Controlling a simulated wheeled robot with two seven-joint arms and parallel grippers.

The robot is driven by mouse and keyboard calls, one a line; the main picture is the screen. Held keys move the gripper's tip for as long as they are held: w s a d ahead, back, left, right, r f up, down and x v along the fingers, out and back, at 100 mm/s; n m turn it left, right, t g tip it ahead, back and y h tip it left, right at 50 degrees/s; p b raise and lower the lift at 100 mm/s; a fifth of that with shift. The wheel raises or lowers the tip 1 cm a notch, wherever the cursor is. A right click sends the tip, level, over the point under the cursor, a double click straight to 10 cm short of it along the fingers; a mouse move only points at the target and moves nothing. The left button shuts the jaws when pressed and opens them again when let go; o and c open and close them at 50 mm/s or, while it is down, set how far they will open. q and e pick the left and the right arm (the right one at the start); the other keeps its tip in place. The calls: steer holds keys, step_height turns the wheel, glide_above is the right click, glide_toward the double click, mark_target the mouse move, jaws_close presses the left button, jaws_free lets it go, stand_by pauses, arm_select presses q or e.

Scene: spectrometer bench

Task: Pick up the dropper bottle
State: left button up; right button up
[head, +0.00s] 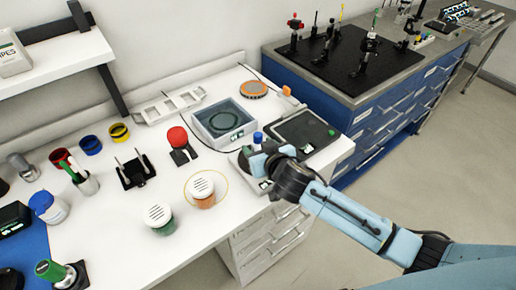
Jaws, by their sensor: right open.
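My right gripper (258,164) is over the right part of the white bench, its arm coming in from the lower right. Its jaws are open. A small blue-capped thing (257,138), which looks like the dropper bottle, shows just behind the gripper. The gripper hides its lower part, and I cannot tell whether the fingers are around it or only in front of it. My left gripper is out of view.
A grey open-topped box (223,122) and a dark flat device (305,133) flank the gripper. Two jars with perforated white lids, one orange (202,190) and one green (158,217), stand to its left. A red-topped knob (178,138) stands beyond them.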

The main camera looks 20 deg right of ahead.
steer(key=shift+x, duration=1.3)
steer(key=c, duration=1.1)
steer(key=shift+o, duration=0.2)
